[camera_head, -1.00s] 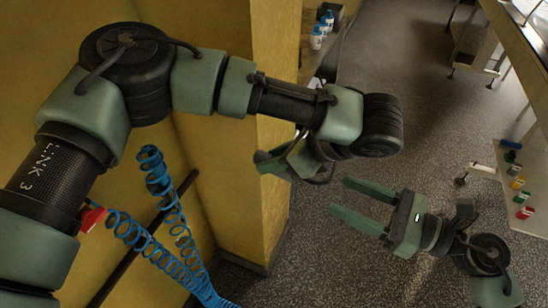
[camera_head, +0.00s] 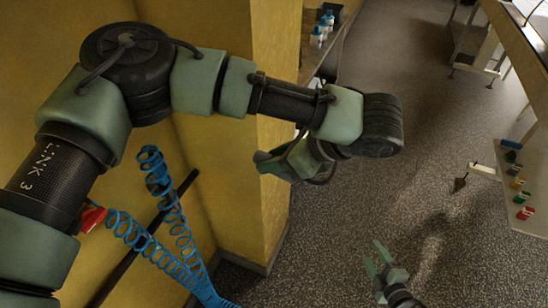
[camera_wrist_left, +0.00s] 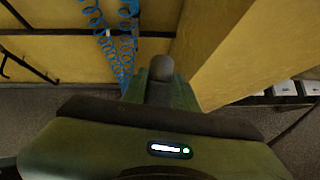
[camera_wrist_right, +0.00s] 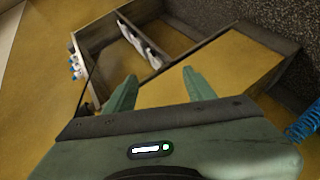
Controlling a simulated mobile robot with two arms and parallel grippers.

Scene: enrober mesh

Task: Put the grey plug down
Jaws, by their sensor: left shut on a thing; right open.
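My left gripper (camera_head: 272,166) is beside the yellow pillar. In the left wrist view my left gripper (camera_wrist_left: 160,88) is shut on the grey plug (camera_wrist_left: 161,68), whose rounded end shows between the fingers. The rest of the plug is hidden by the fingers, and I cannot make it out in the head view. My right gripper (camera_head: 376,258) is low over the floor, open and empty. In the right wrist view the two fingers of my right gripper (camera_wrist_right: 160,92) stand apart with nothing between them.
A yellow pillar (camera_head: 275,60) stands close by my left arm. Blue coiled hoses (camera_head: 165,205) hang before the yellow wall at left. White-and-blue bottles (camera_head: 318,36) stand behind. A bench at right holds a panel with coloured blocks (camera_head: 518,182). The speckled floor (camera_head: 400,200) between is open.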

